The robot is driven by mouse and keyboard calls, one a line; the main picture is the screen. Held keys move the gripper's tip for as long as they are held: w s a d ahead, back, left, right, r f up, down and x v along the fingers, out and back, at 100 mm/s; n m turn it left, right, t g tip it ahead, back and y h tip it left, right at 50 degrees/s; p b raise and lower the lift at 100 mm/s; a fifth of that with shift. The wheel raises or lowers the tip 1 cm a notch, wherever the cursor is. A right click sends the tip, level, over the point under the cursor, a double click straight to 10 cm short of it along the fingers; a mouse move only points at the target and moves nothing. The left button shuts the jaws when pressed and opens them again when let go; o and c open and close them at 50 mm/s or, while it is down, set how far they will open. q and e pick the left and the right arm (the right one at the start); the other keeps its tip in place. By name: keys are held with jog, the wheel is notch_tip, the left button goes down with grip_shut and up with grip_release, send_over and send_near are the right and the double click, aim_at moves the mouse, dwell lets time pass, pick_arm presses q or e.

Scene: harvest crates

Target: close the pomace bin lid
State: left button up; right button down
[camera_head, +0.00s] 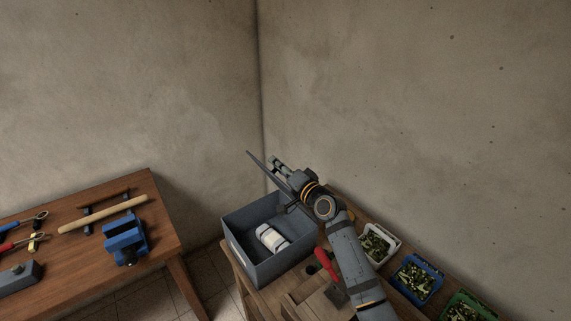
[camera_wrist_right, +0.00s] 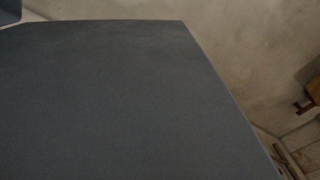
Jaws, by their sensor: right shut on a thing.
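The pomace bin (camera_head: 288,266) is a grey open-topped box on a wooden table, with a white and grey item (camera_head: 271,238) inside. Its lid (camera_head: 263,165) is raised and tilted, seen nearly edge-on at the bin's back side. My right gripper (camera_head: 279,164) is at the raised lid, shut on it; the fingertips are small and partly hidden. In the right wrist view the lid (camera_wrist_right: 120,100) fills most of the picture as a flat dark grey panel. My left gripper is not in view.
Beside my right arm are a white crate (camera_head: 396,246), a blue crate (camera_head: 437,284) and a green crate (camera_head: 481,300), plus a red-handled tool (camera_head: 325,264). At left, a separate wooden bench (camera_head: 160,215) holds a blue vise (camera_head: 125,238). Walls stand close behind the bin.

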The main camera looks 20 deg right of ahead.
jog(key=shift+s+a+f, duration=0.1)
jog(key=shift+a+f, duration=0.1)
jog(key=shift+a, duration=0.05)
jog(key=c, duration=1)
grip_release()
jog(key=shift+c, duration=0.2)
jog(key=shift+s, duration=0.1)
jog(key=v, duration=1.1)
jog(key=shift+s+d, duration=0.2)
jog(key=shift+s, duration=0.15)
